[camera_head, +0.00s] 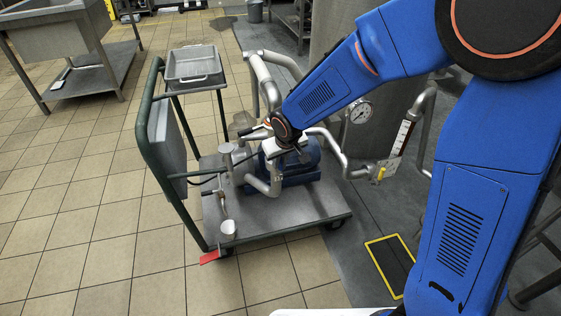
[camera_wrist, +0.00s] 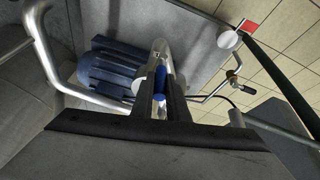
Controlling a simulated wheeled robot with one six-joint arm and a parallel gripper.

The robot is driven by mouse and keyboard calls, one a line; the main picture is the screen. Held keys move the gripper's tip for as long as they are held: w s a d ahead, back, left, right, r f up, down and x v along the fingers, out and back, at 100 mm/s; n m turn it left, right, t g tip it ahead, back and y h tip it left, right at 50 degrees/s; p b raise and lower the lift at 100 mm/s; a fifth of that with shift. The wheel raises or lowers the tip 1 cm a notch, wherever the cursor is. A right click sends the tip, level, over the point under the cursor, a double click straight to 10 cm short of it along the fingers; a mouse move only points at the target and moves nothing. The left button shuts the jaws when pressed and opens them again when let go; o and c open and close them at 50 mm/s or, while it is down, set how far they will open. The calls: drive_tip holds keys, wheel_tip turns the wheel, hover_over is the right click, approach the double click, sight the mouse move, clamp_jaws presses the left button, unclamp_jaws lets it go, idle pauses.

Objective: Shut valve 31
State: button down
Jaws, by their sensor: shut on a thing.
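My gripper (camera_head: 290,152) is at the end of the blue arm, low over the cart beside the pump and pipes. In the wrist view its dark fingers (camera_wrist: 161,92) are shut on a narrow blue handle (camera_wrist: 160,80), set against a pale pipe. I take this handle as the valve's; no number 31 is readable. The fingers hide most of the valve body. In the head view my wrist and gripper cover the held part.
A gauge (camera_head: 361,112) is to the right.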

drive_tip(key=s+a+f+n+t+h, duration=0.1)
drive_tip(key=a+f+n+t+h, duration=0.3)
drive_tip(key=h, duration=1.1)
drive_tip(key=shift+s+a+f+t, duration=0.4)
drive_tip(key=shift+a+f+t, duration=0.6)
drive_tip(key=shift+f+t, duration=0.3)
drive_tip(key=shift+f, duration=0.1)
drive_tip(key=c, duration=1.7)
unclamp_jaws()
drive_tip(key=v, duration=1.7)
drive_tip(key=shift+a+f, duration=0.1)
drive_tip(key=shift+a, duration=0.15)
